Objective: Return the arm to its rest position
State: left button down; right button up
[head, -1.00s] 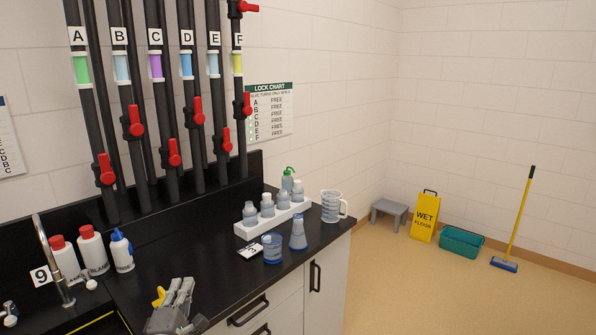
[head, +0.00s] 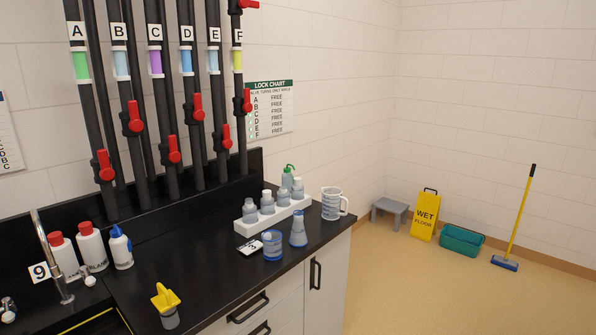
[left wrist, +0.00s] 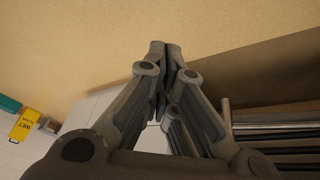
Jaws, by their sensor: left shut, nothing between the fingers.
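My left gripper (left wrist: 165,50) shows in the left wrist view with its fingers together and nothing between them. Below it in that view are the tan floor (left wrist: 70,50) and a white cabinet front, partly hidden by the fingers. No gripper shows in the head view now. A small container with a yellow top (head: 166,304) stands upright on the black counter (head: 190,270) near its front edge, with nothing touching it. My right gripper is in neither view.
Black pipes with red valve handles (head: 134,116) rise behind the counter. A white rack of bottles (head: 244,230), a blue beaker (head: 273,245), a flask (head: 298,233) and a jug (head: 332,204) stand at the counter's right. A yellow wet-floor sign (head: 425,215) stands on the floor.

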pick_arm(q)
jog(key=s+a+f+m+g, duration=0.1)
jog(key=s+f+m, duration=0.1)
jog(key=s, duration=0.5)
jog(key=s+a+f+m+g, duration=0.1)
jog(key=s+g, duration=0.1)
jog(key=s, duration=0.6)
jog(key=shift+s+f+m+y, duration=0.25)
jog(key=shift+f+m+y, duration=0.05)
jog(key=shift+f+m, duration=0.1)
